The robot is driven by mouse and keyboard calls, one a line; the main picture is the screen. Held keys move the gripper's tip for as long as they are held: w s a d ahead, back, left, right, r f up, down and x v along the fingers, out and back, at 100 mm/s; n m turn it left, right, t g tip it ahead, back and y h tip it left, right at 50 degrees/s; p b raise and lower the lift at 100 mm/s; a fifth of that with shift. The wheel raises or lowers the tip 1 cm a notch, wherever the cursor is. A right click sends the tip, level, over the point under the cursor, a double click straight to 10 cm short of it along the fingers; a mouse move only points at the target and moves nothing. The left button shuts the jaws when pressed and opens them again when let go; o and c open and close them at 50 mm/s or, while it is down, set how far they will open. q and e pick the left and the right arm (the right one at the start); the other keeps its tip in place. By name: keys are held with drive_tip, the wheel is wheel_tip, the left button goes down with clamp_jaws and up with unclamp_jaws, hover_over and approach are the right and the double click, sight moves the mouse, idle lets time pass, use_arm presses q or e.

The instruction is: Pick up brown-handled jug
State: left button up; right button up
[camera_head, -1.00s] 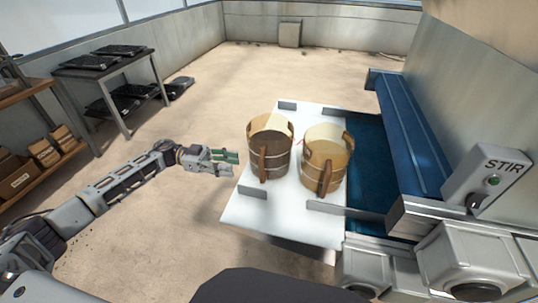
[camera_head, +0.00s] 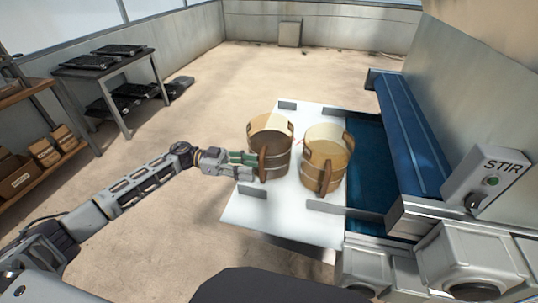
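Two wooden jugs stand upright side by side on a white tray-like board (camera_head: 250,214). The left jug (camera_head: 280,162) has a dark brown upright handle (camera_head: 263,163) on its near side and a dark inside. The right jug (camera_head: 334,172) is lighter tan, with a brown handle (camera_head: 325,177) facing me. My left gripper (camera_head: 253,164), with green finger pads, is at the left jug's handle from the left. Its fingertips overlap the handle in the picture; whether they are closed on it I cannot tell. My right gripper is not in view.
A blue conveyor-like machine (camera_head: 405,140) and a grey STIR switch box (camera_head: 486,180) stand to the right. Small metal brackets (camera_head: 338,208) edge the board. A dark table (camera_head: 105,68) with black trays and a shelf with boxes (camera_head: 18,180) are at the left.

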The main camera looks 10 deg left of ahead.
sight(262, 178)
use_arm(q)
drive_tip(key=shift+d, duration=2.45)
clamp_jaws()
drive_tip(key=shift+r, duration=0.15)
